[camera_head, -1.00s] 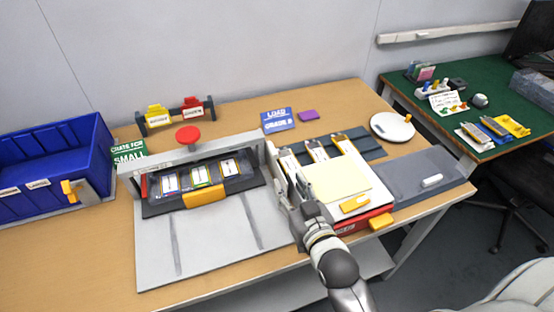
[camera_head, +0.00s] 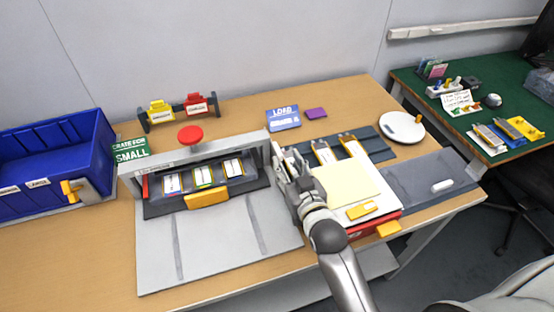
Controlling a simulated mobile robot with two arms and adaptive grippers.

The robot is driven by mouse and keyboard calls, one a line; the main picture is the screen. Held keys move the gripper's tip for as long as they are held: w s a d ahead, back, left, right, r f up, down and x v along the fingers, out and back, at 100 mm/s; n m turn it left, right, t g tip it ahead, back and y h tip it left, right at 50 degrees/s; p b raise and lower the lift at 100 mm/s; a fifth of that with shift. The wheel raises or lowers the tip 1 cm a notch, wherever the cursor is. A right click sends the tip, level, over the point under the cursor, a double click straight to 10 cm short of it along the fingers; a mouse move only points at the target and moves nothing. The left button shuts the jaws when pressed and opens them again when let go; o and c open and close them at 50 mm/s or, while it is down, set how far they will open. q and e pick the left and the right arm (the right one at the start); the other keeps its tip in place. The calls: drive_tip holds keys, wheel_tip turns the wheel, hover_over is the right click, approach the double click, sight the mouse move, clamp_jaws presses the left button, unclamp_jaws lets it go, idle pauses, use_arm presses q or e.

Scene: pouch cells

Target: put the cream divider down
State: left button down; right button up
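The cream divider (camera_head: 341,184) is a pale yellow square sheet in the head view. It lies flat on top of a white and red box (camera_head: 378,222), right of the grey fixture. A yellow tab (camera_head: 361,211) sits at its front edge. My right gripper (camera_head: 284,158) is just left of and behind the divider, near the left end of the dark cell tray (camera_head: 374,145). It appears apart from the sheet. Its fingertips are small and overlap the fixture's edge, so whether they are open or shut is unclear. My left gripper is not in view.
A grey fixture (camera_head: 215,238) with several pouch cells and a red knob (camera_head: 190,134) stands left of my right arm. A blue crate (camera_head: 50,150) is at the far left. A white round plate (camera_head: 402,127) and a grey mat (camera_head: 430,177) lie to the right.

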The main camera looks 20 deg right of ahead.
sight(280, 156)
drive_tip(key=w, duration=0.3)
drive_tip(key=w+p, duration=0.1)
drive_tip(key=shift+w+a+f, duration=0.15)
drive_tip(key=shift+w+a, duration=0.2)
drive_tip(key=shift+w+f, duration=0.15)
drive_tip(key=shift+w, duration=0.3)
drive_tip(key=shift+s, duration=0.1)
clamp_jaws()
